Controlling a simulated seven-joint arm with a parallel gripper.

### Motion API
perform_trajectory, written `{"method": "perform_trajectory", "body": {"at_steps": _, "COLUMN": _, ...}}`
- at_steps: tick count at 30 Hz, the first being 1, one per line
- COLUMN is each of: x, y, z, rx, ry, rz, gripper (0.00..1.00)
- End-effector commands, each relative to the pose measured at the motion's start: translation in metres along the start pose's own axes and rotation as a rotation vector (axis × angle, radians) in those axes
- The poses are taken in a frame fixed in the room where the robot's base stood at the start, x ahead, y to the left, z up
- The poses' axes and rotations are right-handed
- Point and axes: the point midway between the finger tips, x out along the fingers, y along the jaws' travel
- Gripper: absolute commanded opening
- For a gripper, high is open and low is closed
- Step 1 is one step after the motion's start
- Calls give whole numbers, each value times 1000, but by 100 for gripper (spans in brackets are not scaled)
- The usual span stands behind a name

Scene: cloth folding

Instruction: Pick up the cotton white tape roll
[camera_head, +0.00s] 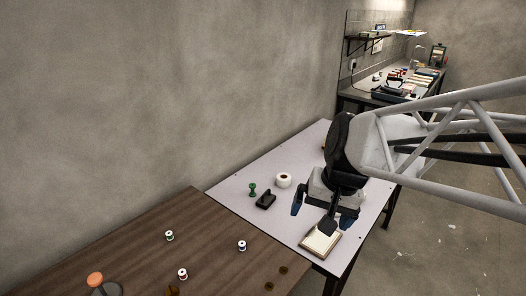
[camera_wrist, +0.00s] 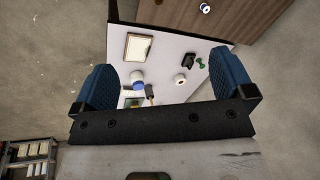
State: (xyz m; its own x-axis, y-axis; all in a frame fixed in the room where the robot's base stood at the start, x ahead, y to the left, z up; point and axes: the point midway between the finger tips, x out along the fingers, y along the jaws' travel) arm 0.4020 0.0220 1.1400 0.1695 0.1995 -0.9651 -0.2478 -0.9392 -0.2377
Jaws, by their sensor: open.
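The white tape roll (camera_head: 284,185) lies on the pale table (camera_head: 240,197), beside a black object, in the head view. It also shows in the wrist view (camera_wrist: 177,80), right of centre between the fingers. My gripper (camera_head: 324,209) is above the table, to the right of the roll and apart from it. In the wrist view my gripper's (camera_wrist: 160,88) two blue fingers are wide apart with nothing held between them. My arm hides part of the table behind the gripper in the head view.
A black object (camera_head: 265,201) and a green spool-like piece (camera_head: 253,189) stand close to the roll. A framed panel (camera_head: 320,242) lies at the table's front. A white and blue item (camera_wrist: 138,82) is left of the roll. A brown table (camera_head: 130,240) with spools adjoins.

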Motion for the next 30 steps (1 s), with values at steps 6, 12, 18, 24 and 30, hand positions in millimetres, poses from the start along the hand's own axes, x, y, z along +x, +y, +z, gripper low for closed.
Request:
{"method": "perform_trajectory", "body": {"at_steps": 6, "x": 15, "y": -21, "z": -46, "rx": 153, "ry": -51, "rz": -98, "gripper": 100}}
{"method": "perform_trajectory", "body": {"at_steps": 12, "x": 32, "y": -38, "z": -89, "rx": 298, "ry": -95, "rz": -186, "gripper": 100}}
{"method": "perform_trajectory", "body": {"at_steps": 18, "x": 51, "y": -52, "z": -134, "rx": 444, "ry": -139, "rz": -270, "gripper": 100}}
{"method": "perform_trajectory", "body": {"at_steps": 24, "x": 74, "y": -61, "z": -181, "rx": 596, "ry": -183, "rz": -351, "gripper": 100}}
{"method": "perform_trajectory", "body": {"at_steps": 30, "x": 101, "y": -68, "z": -227, "rx": 749, "ry": -225, "rz": -430, "gripper": 100}}
